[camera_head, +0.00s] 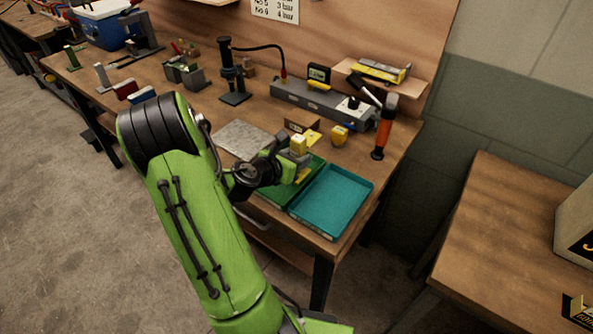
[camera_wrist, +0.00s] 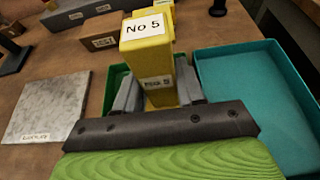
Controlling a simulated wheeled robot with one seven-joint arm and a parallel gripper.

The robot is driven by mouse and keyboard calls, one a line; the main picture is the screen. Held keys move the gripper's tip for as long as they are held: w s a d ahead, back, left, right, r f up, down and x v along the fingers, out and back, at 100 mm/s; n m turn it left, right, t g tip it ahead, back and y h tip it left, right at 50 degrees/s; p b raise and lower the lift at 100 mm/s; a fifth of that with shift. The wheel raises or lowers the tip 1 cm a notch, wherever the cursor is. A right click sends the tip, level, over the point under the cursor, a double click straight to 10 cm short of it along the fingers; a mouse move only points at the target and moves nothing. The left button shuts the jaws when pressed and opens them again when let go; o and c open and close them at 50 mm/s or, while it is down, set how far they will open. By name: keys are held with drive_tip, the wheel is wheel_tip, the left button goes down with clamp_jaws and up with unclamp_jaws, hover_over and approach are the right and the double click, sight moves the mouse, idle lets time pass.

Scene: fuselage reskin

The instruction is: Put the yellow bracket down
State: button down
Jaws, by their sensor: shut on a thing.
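The yellow bracket (camera_wrist: 146,32) stands upright between the two grey fingers of my gripper (camera_wrist: 157,88) in the wrist view. A white label on it reads "No 5", and a second label sits lower on its face. My gripper is shut on it. In the head view the bracket (camera_head: 299,145) shows at the end of my arm, over the green tray (camera_head: 313,166). The green tray also shows behind the fingers in the wrist view (camera_wrist: 117,73). My gripper and the bracket hide much of this tray. I cannot tell whether the bracket's lower end touches anything.
A teal tray (camera_head: 332,200) lies right of the green one, its floor bare. A grey plate (camera_head: 240,139) lies to the left. Behind stand a small yellow block (camera_head: 338,135), a grey long box (camera_head: 305,98) and an orange-handled tool (camera_head: 382,137) near the bench's right edge.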

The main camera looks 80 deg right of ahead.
wheel_tip(320, 180, down, 3)
drive_tip(key=shift+a+f+b, duration=0.1)
drive_tip(key=shift+b, duration=0.55)
drive_tip(key=c, duration=0.7)
unclamp_jaws()
drive_tip(key=b+v, duration=0.1)
drive_tip(key=v, duration=1)
drive_tip(key=shift+w+f, duration=0.1)
drive_tip(key=shift+w, duration=0.1)
drive_tip(key=shift+a+r+b, duration=0.3)
drive_tip(key=shift+a+b, duration=0.1)
